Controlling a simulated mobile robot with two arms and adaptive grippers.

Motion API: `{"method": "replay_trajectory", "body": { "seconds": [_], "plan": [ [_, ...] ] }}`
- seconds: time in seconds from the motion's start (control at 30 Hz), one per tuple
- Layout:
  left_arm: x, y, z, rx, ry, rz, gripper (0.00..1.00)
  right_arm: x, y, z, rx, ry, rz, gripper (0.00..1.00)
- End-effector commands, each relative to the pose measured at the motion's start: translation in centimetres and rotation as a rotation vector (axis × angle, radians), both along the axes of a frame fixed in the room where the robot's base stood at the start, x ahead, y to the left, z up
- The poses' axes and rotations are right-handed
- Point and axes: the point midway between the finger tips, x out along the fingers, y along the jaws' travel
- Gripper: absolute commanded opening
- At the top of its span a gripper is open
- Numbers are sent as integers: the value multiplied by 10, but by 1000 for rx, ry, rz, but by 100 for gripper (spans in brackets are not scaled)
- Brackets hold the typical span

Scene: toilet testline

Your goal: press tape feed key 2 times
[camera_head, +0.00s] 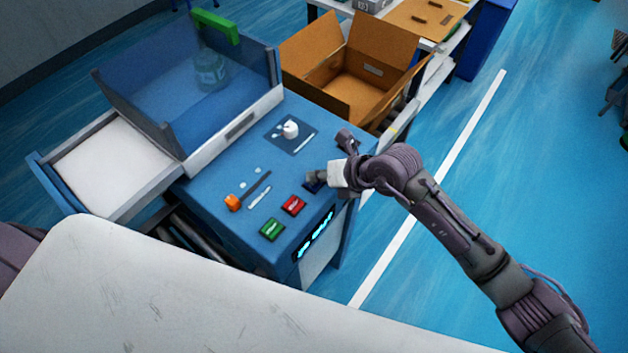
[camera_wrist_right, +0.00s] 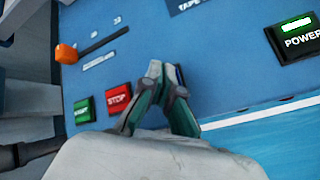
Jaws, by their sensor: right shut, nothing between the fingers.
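The blue machine panel (camera_head: 225,175) carries a green key (camera_head: 272,229), a red key (camera_head: 293,205) and a dark blue key (camera_head: 311,186), which is likely the tape feed key. My right gripper (camera_head: 314,177) is shut and empty, with its fingertips over or right at the dark blue key. In the right wrist view the shut fingers (camera_wrist_right: 162,70) cover most of this key, and only a small blue edge (camera_wrist_right: 179,74) shows beside them. Contact cannot be told. The red STOP key (camera_wrist_right: 118,98) and the green key (camera_wrist_right: 84,110) lie left of the fingers. My left gripper is not in view.
An orange-knobbed lever (camera_head: 233,203) stands on the panel. A POWER key (camera_wrist_right: 294,38) shows in the right wrist view. A clear guard (camera_head: 190,80) rises behind the panel, and an open cardboard box (camera_head: 350,85) stands beyond it. Floor is free at right.

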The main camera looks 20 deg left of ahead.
Motion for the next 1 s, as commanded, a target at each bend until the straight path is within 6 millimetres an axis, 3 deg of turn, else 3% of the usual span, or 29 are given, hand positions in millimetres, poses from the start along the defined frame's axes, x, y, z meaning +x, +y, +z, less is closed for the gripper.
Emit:
{"method": "replay_trajectory", "body": {
  "seconds": [0.57, 1.0],
  "plan": [
    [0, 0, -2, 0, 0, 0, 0, -1, 0, -4, -1, 2, 0, 0],
    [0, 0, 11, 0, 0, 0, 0, -1, 0, 13, -1, 1, 1, 0]
  ]
}}
